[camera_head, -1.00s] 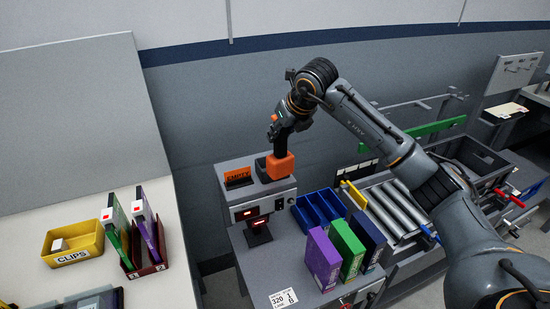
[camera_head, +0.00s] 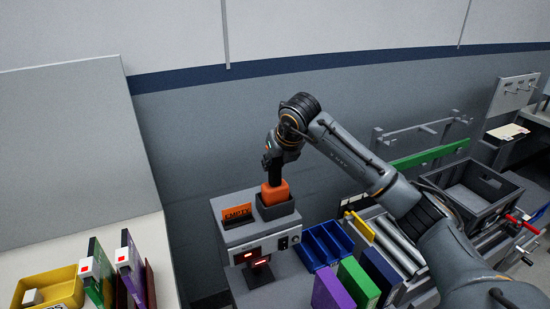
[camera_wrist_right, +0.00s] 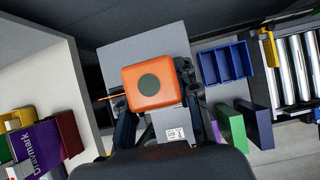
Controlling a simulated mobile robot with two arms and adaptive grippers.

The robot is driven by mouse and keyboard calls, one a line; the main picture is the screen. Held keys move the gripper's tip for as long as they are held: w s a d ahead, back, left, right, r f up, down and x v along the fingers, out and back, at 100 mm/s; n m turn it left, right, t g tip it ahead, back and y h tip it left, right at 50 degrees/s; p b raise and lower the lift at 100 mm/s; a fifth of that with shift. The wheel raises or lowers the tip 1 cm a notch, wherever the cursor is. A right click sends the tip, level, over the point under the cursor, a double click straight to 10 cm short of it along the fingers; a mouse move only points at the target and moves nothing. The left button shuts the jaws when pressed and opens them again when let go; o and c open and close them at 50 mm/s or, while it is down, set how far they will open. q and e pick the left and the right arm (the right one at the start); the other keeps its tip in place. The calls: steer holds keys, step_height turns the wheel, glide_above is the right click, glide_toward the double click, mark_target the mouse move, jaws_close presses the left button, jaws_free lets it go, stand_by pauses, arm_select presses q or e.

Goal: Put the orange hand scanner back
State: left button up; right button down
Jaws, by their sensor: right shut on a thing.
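The orange hand scanner (camera_head: 275,193) has its orange head down in the dark holder (camera_head: 277,209) on top of the grey console (camera_head: 257,229); its dark handle rises above. My right gripper (camera_head: 273,172) is shut on the handle from above. In the right wrist view the scanner (camera_wrist_right: 157,86) shows as an orange block with a dark round spot, between the fingers. Whether it rests on the holder's floor is hidden. My left gripper is not in view.
A blue divided bin (camera_head: 324,244) and purple, green and blue boxes (camera_head: 357,281) are to the right. A yellow bin (camera_head: 48,287) is at lower left. A roller conveyor (camera_head: 398,243) lies farther right.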

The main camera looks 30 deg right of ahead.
steer(key=shift+f, duration=0.65)
steer(key=shift+f+b, duration=0.1)
steer(key=shift+b, duration=0.2)
arm_select(q)
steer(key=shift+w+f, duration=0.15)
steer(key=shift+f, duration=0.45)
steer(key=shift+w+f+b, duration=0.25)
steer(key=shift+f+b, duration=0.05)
steer(key=shift+b, duration=0.1)
arm_select(e)
steer(key=shift+f, duration=0.5)
steer(key=c, duration=0.9)
jaws_free()
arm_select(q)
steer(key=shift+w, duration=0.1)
arm_select(e)
steer(key=shift+s, duration=0.1)
steer(key=v, duration=1.2)
